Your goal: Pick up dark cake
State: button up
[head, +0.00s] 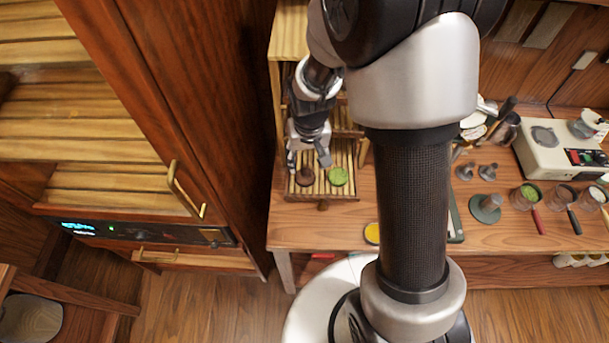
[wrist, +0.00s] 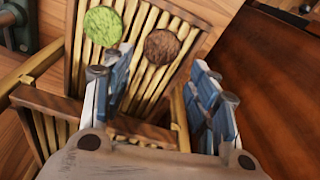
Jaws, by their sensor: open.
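The dark cake (head: 304,177) is a round brown disc on the left of a slatted wooden tray (head: 320,190). A green cake (head: 338,177) lies to its right on the same tray. My gripper (head: 308,163) is open and empty, just above and behind the dark cake in the head view. In the wrist view the dark cake (wrist: 162,45) lies ahead of the opening between the fingers (wrist: 157,72), apart from both. The green cake (wrist: 102,26) shows at upper left there, near the left finger's line.
A wooden shelf rack (head: 287,35) stands behind the tray. A tall reddish wooden cabinet (head: 215,90) rises close on the left. Several tools, bowls and a scale-like white device (head: 555,143) stand on the right.

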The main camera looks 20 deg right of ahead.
aim_at(305, 176)
jog(key=f, duration=0.3)
jog(key=f+b, duration=0.1)
jog(key=f, duration=0.2)
jog(key=w+f+b, duration=0.1)
jog(key=f, duration=0.2)
jog(key=shift+r, duration=0.1)
jog(key=c, duration=0.5)
jog(key=shift+c, duration=0.2)
